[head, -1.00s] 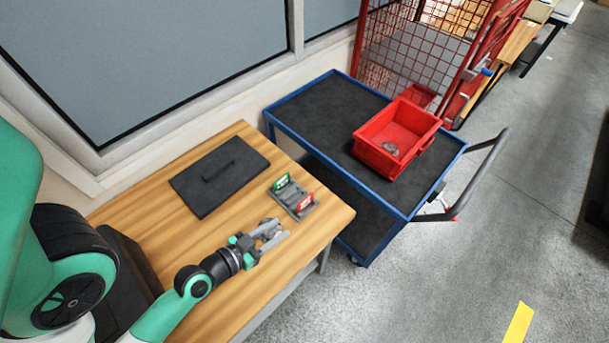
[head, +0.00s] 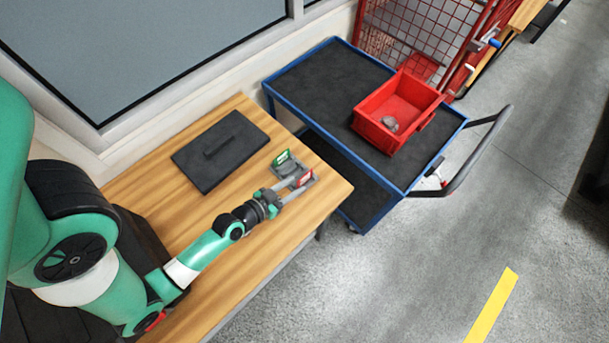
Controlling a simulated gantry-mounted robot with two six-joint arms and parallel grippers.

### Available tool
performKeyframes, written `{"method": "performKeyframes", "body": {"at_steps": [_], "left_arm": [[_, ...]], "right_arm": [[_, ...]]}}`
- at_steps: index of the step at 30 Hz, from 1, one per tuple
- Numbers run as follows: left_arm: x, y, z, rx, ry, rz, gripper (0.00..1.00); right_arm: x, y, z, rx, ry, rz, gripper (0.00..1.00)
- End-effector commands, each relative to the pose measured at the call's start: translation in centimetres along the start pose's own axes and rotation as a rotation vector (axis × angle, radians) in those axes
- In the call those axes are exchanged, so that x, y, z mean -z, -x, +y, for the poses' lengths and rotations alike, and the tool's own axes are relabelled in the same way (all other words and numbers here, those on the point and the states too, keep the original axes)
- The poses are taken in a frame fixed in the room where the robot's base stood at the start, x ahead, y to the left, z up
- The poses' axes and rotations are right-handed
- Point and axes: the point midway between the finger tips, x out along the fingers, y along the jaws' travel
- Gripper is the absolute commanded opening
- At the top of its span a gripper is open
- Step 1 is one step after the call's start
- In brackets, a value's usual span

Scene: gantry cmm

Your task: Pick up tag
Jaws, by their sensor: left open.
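A grey holder (head: 287,164) stands on the wooden table near its right edge. A green tag (head: 281,158) stands upright at its back and a red tag (head: 304,179) at its front right. My left gripper (head: 295,186) is open at the front of the holder. Its fingers reach toward the red tag and overlap it in the picture; I cannot tell whether they touch it. The fingers partly hide the holder's front. My right gripper is not in view.
A dark flat panel with a handle (head: 222,149) lies on the table (head: 150,182) left of the holder. A blue cart (head: 333,115) with a red bin (head: 375,129) stands beyond the table's right side. A red mesh cage (head: 410,35) is behind it.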

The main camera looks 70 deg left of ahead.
Motion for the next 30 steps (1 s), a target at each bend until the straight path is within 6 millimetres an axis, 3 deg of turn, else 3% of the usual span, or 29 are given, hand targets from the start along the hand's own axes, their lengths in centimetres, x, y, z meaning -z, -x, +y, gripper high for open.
{"method": "performKeyframes", "body": {"at_steps": [6, 14, 21, 30], "left_arm": [[0.4, -3.7, -0.3, 0.0, -0.002, 0.002, 0.41], [0.3, -4.3, -0.3, 0.0, -0.001, 0.0, 0.41], [0.3, -4.2, -0.3, 0.0, 0.0, 0.0, 0.02], [0.3, -4.2, -0.3, 0.0, 0.0, 0.001, 0.0]], "right_arm": [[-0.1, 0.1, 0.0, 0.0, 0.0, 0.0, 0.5], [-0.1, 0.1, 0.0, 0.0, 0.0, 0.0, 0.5], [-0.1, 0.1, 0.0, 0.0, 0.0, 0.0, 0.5], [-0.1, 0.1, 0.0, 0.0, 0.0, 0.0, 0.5]]}}
